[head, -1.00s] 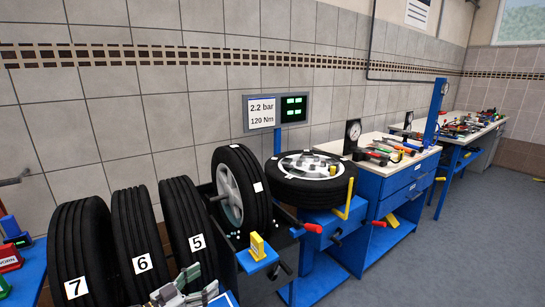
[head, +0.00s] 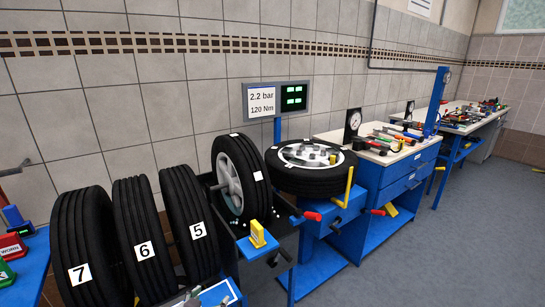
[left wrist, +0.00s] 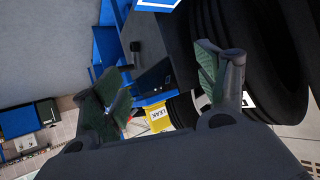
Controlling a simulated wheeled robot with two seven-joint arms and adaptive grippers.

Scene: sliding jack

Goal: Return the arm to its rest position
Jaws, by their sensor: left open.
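My left gripper (left wrist: 160,72) fills the front of the left wrist view. Its two fingers are spread apart with nothing between them. In the head view only a small grey piece of it (head: 186,299) shows at the bottom edge, in front of the tyres; the rest is cut off. My right gripper is in neither view.
Numbered tyres 7 (head: 84,240), 6 (head: 142,240) and 5 (head: 192,225) stand at the left. A wheel (head: 240,178) stands beside them and another (head: 312,166) lies flat. A yellow LEAK marker (left wrist: 158,118) appears beyond my fingers. Floor is clear at right.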

